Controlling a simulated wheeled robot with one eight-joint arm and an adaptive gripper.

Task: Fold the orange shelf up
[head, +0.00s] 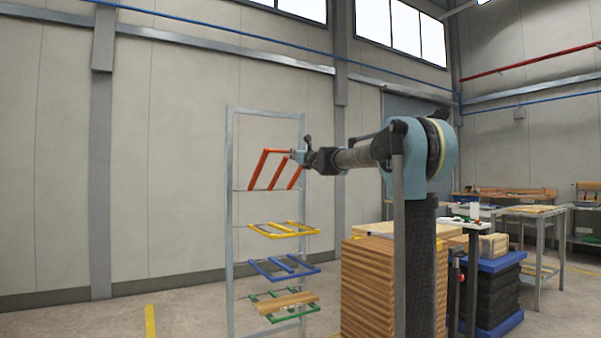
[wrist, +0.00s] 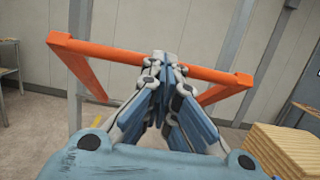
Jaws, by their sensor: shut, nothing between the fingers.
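The orange shelf (head: 274,168) is the top one on a grey metal rack. It is tilted steeply up, its free edge higher than the side at the rack. My gripper (head: 295,156) is at the upper right part of the orange shelf in the head view. In the wrist view the orange shelf (wrist: 100,52) spans the picture, with its front bar running behind the fingertips. My gripper (wrist: 158,60) is shut with its fingers together and nothing between them. The fingertips are at the middle of the bar and hide part of it; whether they touch it I cannot tell.
Below on the rack (head: 230,200) are a yellow shelf (head: 282,231), a blue shelf (head: 284,268) and a green shelf (head: 262,306) with a wooden board (head: 287,303). A wood stack (head: 370,285) stands right of the rack. Floor at the left is clear.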

